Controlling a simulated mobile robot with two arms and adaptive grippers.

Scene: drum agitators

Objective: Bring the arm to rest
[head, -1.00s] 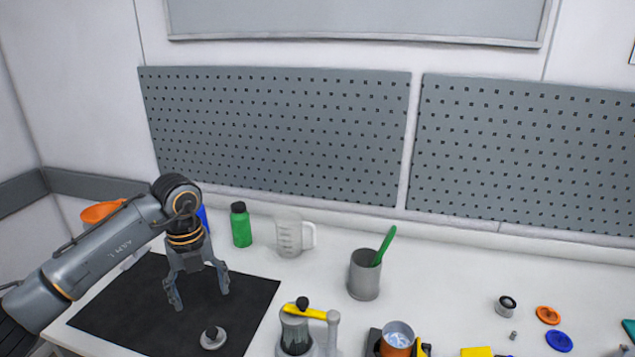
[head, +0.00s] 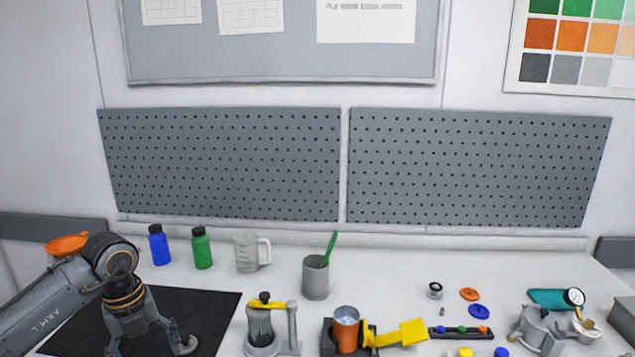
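My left arm enters from the lower left of the head view. Its gripper (head: 150,343) points down over the front part of the black mat (head: 205,308). The fingers are spread apart and nothing shows between them. A small grey round piece (head: 187,346) is at the right fingertip, partly hidden by it; I cannot tell whether they touch. The lower end of the left finger is near the picture's bottom edge. My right arm and gripper are not in view.
Behind the mat stand a blue bottle (head: 159,246), a green bottle (head: 202,250) and a clear jug (head: 246,254). A grey cup (head: 315,280) holds a green tool. A yellow-handled press (head: 261,328) and an orange cup (head: 346,331) stand at the front. The table's back middle is clear.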

